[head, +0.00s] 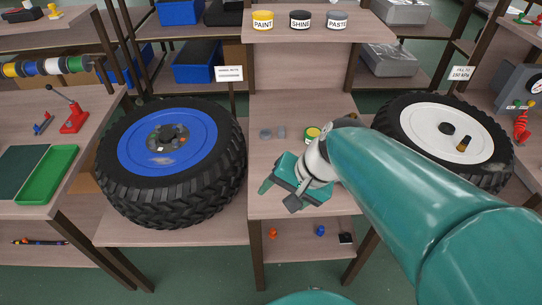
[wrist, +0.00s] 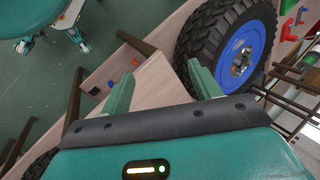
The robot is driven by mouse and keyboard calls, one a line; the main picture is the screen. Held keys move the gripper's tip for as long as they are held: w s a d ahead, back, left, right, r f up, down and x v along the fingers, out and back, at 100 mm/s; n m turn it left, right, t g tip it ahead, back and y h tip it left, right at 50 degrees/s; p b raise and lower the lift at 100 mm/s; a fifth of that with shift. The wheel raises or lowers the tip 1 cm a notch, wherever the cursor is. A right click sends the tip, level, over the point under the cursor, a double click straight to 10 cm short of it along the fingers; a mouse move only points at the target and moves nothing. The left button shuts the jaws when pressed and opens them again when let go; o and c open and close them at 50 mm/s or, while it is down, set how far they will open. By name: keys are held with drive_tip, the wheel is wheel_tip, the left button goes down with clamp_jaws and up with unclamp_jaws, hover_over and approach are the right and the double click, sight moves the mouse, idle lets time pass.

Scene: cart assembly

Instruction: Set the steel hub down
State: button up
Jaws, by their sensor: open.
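A dark grey metal hub (head: 167,136) sits at the centre of the blue-rimmed wheel (head: 205,125), which lies flat on the left stand. I cannot tell for sure that this is the steel hub. In the wrist view the hub (wrist: 240,62) shows in the blue rim (wrist: 262,40), off to the right of the fingers. My gripper (head: 279,196) is over the front part of the middle table (head: 325,206). In the wrist view its fingers (wrist: 160,84) stand wide apart with nothing between them. My arm covers part of the middle table.
Two small grey discs (head: 273,133) and a yellow-green tin (head: 312,134) sit on the middle table. A white-rimmed wheel (head: 425,122) lies at the right with a black and a brass piece on it. Paint, shine and paste tins (head: 300,19) stand on the upper shelf.

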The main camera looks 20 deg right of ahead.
wheel_tip(320, 180, up, 7)
drive_tip(key=s+n+t+h, duration=0.2)
drive_tip(key=n+h, duration=0.2)
drive_tip(key=n, duration=0.3)
drive_tip(key=shift+s+a+f+n, duration=0.15)
drive_tip(key=shift+s+a+n, duration=0.05)
drive_tip(key=shift+a+n, duration=0.1)
idle(0.3)
